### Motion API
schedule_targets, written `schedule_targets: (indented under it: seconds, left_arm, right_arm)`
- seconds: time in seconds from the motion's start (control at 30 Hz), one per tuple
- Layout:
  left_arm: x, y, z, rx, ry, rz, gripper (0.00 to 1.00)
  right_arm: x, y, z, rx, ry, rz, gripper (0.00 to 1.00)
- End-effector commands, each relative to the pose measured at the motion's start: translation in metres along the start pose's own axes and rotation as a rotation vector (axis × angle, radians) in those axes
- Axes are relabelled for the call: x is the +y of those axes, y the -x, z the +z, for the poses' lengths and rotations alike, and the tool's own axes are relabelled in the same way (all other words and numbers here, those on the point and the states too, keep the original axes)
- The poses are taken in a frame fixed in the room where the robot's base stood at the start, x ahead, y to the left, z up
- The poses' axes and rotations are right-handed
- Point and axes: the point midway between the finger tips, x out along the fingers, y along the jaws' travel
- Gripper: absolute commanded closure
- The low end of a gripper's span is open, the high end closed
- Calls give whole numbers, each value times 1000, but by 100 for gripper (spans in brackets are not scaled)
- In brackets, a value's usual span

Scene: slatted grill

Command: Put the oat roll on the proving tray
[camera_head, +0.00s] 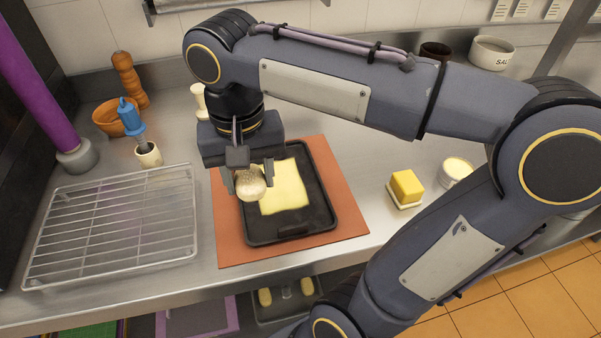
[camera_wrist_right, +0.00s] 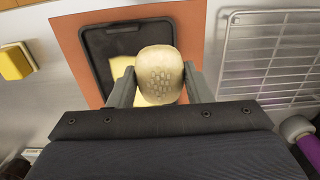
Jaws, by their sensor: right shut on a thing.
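The oat roll (camera_head: 250,186) is round and pale brown, and my right gripper (camera_head: 250,180) is shut on it. In the right wrist view the roll (camera_wrist_right: 159,75) sits between the two fingers of the gripper (camera_wrist_right: 160,85). The proving tray (camera_head: 323,218) is a dark, rimmed tray with a pale yellow sheet (camera_head: 284,187) in it. The roll is over the tray's left part in the head view; I cannot tell whether it touches the tray. The tray also shows in the right wrist view (camera_wrist_right: 98,48), partly hidden by the roll and fingers. My left gripper is not in view.
An orange mat (camera_head: 345,200) lies under the tray. A wire rack (camera_head: 115,230) is at the left. A wooden bowl (camera_head: 108,118), a blue-handled brush (camera_head: 130,117) and a pepper mill (camera_head: 128,78) stand at the back left. Butter (camera_head: 406,187) sits at the right.

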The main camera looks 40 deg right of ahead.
Motion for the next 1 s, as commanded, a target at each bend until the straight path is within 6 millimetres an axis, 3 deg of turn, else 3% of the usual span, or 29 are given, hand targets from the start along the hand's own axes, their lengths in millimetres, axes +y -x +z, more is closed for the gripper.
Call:
schedule_targets:
  seconds: [0.17,0.37,0.5,0.7,0.87,1.0]
  left_arm:
    - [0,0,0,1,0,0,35]
    - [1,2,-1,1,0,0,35]
    - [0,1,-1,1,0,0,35]
    - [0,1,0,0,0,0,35]
    - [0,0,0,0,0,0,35]
    - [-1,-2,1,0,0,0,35]
  right_arm:
    - [11,-13,-24,-3,-6,2,77]
    - [34,-34,-69,-5,-8,2,77]
    - [46,-60,-93,-6,-4,3,77]
    - [55,-85,-113,-3,-2,2,77]
    - [59,-94,-120,-2,-2,2,77]
    - [61,-115,-124,-4,0,2,77]
